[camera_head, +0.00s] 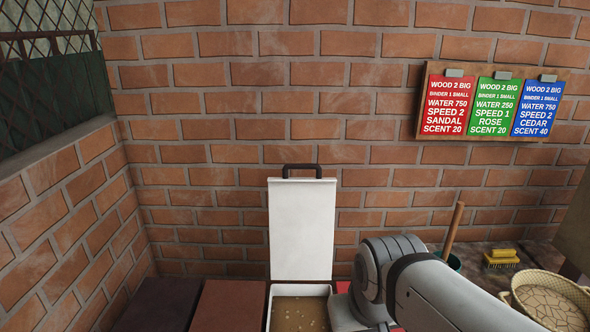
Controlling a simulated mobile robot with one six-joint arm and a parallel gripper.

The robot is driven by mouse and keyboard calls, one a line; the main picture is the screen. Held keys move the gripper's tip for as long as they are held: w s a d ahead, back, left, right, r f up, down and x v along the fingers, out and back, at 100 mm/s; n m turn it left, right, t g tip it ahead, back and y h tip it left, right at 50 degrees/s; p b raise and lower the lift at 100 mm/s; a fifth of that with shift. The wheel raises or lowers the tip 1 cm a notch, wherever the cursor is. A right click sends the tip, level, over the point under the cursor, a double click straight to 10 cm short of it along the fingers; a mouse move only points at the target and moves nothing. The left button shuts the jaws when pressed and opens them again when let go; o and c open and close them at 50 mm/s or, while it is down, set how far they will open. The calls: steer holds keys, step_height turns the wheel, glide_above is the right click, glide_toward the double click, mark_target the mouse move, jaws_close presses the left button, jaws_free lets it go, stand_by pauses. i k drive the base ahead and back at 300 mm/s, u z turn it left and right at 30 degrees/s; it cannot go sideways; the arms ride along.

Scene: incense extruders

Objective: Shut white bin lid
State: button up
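A white bin (269,291) stands near the brick wall at the bottom middle of the head view. Its white lid (302,228) is open and stands upright at the back, with a dark handle (302,168) on its top edge. The bin holds brown, speckled material. My arm reaches in from the lower right and covers the area right of the bin. My gripper's fingers do not show, so I cannot see what they touch.
Dark and reddish blocks (228,304) sit left of the bin. A green pot with a wooden handle (454,230), a yellow brush (502,257) and a woven basket (550,301) are at the right. Three recipe cards (491,104) hang on the wall.

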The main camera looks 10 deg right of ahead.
mark_target(301, 209)
steer(key=z, duration=1.25)
steer(key=k, duration=0.9)
steer(key=u, duration=0.9)
steer(key=i, duration=1)
steer(key=u, duration=0.05)
